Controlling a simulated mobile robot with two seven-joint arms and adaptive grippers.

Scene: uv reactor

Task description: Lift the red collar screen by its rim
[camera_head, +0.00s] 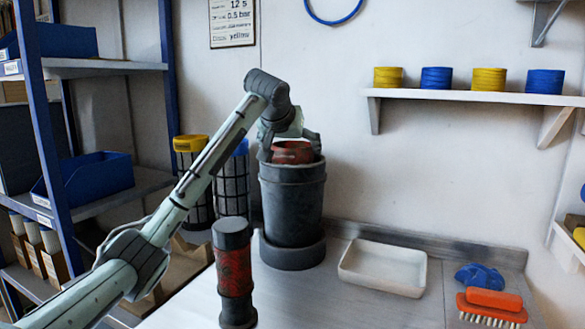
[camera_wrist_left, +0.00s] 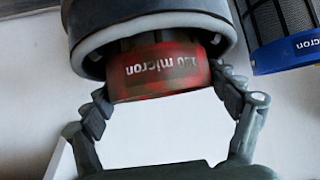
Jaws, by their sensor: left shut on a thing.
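The red collar screen (camera_head: 292,153) sits in the mouth of a dark grey round housing (camera_head: 292,205) on the bench. In the left wrist view the red collar (camera_wrist_left: 160,72) carries upside-down white lettering ending in "micron". The rest of the screen is hidden inside the housing. My left gripper (camera_head: 291,146) reaches down from above, with one finger on either side of the red collar, shut on it. Both fingers also show in the left wrist view (camera_wrist_left: 166,88). My right gripper is not in view.
A red and dark cylinder (camera_head: 233,275) stands in front of the housing. Yellow-collared (camera_head: 190,144) and blue-collared (camera_head: 232,190) screens are behind, to the left. A white tray (camera_head: 383,267), blue cloth (camera_head: 480,277) and orange brush (camera_head: 491,307) lie to the right.

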